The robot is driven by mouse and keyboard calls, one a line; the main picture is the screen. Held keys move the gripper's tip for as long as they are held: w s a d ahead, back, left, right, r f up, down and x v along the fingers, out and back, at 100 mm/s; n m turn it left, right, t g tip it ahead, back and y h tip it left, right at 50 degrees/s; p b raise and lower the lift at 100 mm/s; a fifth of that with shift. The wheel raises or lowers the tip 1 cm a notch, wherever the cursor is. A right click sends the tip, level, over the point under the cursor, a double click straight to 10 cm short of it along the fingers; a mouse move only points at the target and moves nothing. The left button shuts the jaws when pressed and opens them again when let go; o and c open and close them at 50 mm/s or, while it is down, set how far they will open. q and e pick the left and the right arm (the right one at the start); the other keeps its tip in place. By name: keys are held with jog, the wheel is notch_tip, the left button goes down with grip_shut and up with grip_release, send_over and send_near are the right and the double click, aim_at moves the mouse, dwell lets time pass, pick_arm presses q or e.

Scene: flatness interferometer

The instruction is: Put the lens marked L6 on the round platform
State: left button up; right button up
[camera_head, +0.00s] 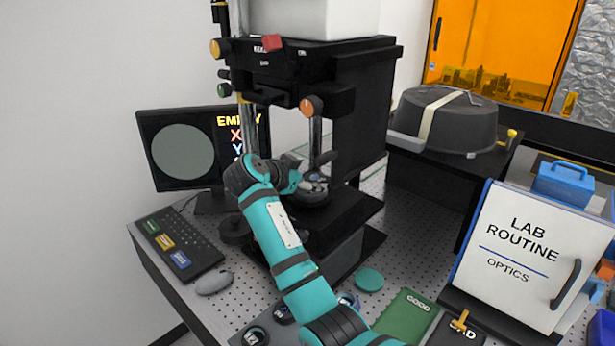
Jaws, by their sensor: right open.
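The interferometer's round platform (312,200) is a dark disc low in the black instrument, partly hidden by my right gripper. My right gripper (315,174) is open, with its dark fingers just above the platform. A small grey-blue round shape shows at the fingertips; I cannot tell whether it is a lens or part of the gripper. Dark-rimmed lenses lie on the bench at the bottom: one at the left (256,336), one beside it (283,314) and one right of my arm (348,300). Their marks are too small to read, so I cannot pick out L6. My left gripper is not in view.
The monitor (183,152) shows a grey disc and "EMPTY". A keyboard (175,243) and mouse (213,283) lie at left. A teal disc (369,279), the green GOOD mat (405,318), a black mat (455,333) and the LAB ROUTINE board (525,250) are at right.

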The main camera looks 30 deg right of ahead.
jog(key=shift+d, duration=0.25)
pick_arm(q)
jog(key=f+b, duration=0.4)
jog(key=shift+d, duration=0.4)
pick_arm(e)
jog(key=v, duration=1.2)
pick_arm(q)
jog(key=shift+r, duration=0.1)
